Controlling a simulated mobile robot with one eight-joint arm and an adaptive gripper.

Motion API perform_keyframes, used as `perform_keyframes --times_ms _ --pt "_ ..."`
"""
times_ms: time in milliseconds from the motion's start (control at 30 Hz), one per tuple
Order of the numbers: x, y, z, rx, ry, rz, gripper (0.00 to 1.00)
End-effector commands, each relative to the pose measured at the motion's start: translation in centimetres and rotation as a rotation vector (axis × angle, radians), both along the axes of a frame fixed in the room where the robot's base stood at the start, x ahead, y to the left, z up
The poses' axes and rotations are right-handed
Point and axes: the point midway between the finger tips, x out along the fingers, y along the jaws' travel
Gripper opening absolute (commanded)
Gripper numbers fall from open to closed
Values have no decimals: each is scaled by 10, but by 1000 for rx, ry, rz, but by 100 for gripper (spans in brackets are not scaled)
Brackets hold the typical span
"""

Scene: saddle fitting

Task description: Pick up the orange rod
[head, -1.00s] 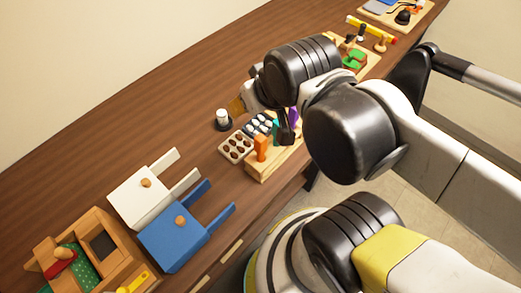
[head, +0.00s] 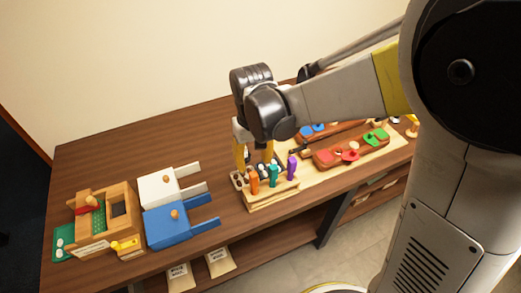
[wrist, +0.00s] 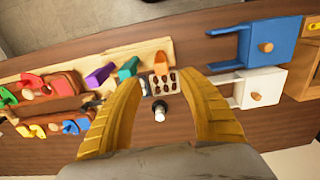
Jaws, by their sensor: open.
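The orange rod (head: 254,182) stands upright in a light wooden block (head: 271,202), at the left end of a row with a teal rod (head: 273,176) and a purple rod (head: 292,167). My gripper (head: 254,160) is open and empty, its yellow fingers pointing down just behind the row in the head view. In the wrist view the orange rod (wrist: 160,62) shows beyond the gap between my fingertips (wrist: 159,86), apart from both. The fingers do not visibly touch it.
A tray with dark holes (wrist: 164,82) and a black-and-white cylinder (wrist: 159,109) lie below my fingers. White (head: 160,188) and blue (head: 168,223) forked pieces lie left of the block. A board with red and green pieces (head: 350,155) lies right. The back of the table is clear.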

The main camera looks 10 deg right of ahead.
Motion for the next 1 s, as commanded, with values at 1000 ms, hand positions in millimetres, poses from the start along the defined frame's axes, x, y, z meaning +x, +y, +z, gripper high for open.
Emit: perform_keyframes --times_ms 1000 --pt "-4 1 -110 -2 6 2 47"
